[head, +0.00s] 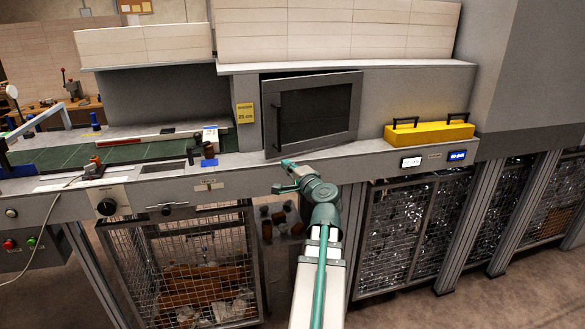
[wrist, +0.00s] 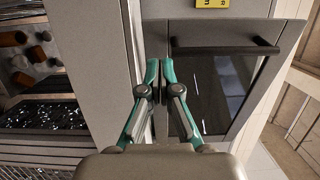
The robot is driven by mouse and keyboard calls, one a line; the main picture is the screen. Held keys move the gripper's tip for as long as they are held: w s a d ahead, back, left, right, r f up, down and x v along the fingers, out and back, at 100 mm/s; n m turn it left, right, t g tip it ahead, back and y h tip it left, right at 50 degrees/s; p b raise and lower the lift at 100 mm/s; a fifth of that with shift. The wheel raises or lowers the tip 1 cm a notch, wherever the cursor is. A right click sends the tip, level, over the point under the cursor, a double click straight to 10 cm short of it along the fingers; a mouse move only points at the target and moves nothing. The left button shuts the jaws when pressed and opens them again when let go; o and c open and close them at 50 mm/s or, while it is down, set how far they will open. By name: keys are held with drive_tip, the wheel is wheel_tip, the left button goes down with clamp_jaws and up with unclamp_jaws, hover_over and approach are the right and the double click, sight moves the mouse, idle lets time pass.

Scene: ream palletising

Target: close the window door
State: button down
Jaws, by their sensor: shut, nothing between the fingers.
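The window door (head: 352,110) is a grey-framed panel with dark glass, in the grey cabinet above the counter. It stands slightly ajar, its left edge out from the cabinet and a dark gap along its top. A black bar handle (head: 279,121) runs down its left side. My gripper (head: 284,177) is shut and empty, just below and in front of the door's lower left corner. In the wrist view, the fingertips (wrist: 159,72) are beside the door frame (wrist: 188,30), with the handle (wrist: 225,48) to their right. I cannot tell whether they touch the door.
A yellow block with two black handles (head: 429,132) sits on the counter right of the door. A yellow label (head: 245,113) is left of it. Small dark cylinders (head: 208,151) stand on the counter at left. Wire cages (head: 180,270) stand below the counter.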

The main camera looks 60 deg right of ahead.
sight(272, 152)
drive_tip(key=p+x, duration=0.2)
drive_tip(key=x, duration=0.7)
